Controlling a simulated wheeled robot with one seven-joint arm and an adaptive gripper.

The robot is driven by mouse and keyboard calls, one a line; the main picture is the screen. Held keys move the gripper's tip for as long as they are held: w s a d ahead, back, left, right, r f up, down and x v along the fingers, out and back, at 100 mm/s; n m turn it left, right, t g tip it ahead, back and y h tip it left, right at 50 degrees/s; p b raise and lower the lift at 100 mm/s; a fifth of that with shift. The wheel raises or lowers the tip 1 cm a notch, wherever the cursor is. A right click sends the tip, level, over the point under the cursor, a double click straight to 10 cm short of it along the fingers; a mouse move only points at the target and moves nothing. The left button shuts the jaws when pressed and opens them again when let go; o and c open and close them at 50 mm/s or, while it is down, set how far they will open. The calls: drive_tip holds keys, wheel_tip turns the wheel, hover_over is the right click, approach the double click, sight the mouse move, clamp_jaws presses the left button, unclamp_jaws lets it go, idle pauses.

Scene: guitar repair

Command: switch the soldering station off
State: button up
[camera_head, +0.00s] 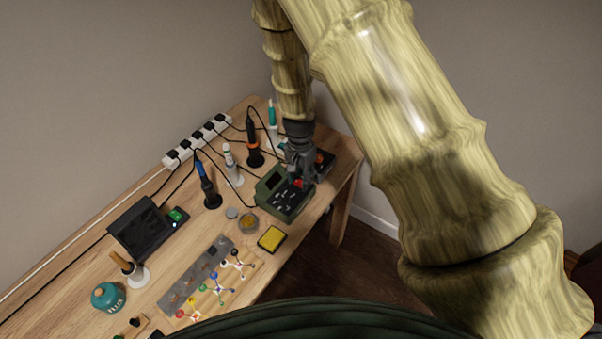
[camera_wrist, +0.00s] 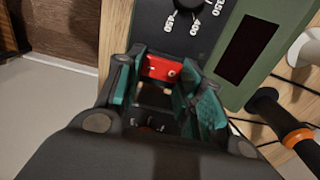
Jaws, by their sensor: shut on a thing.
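The soldering station (camera_head: 271,186) is a green box with a black front panel near the right end of the bench. In the wrist view its green casing (camera_wrist: 262,75) shows a dark display (camera_wrist: 247,48) and a dial knob (camera_wrist: 190,5) with temperature numbers. Its red rocker switch (camera_wrist: 160,68) carries a white bar and a small circle; which side is pressed I cannot tell. My gripper (camera_wrist: 163,85) is over the panel, its green-padded fingers closed in around the switch. In the head view my gripper (camera_head: 299,168) hides part of the station.
Several soldering irons in stands, one with an orange collar (camera_head: 252,135), are close behind the station. A black unit (camera_head: 143,229) with a green light is further left. A yellow sponge (camera_head: 271,238) lies in front. Cables run to a white power strip (camera_head: 198,141).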

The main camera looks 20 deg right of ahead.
sight(299, 180)
idle(0.4)
drive_tip(key=o, duration=1)
wheel_tip(299, 180, up, 12)
drive_tip(key=shift+w+a, duration=0.25)
drive_tip(key=shift+w, duration=0.05)
idle(0.4)
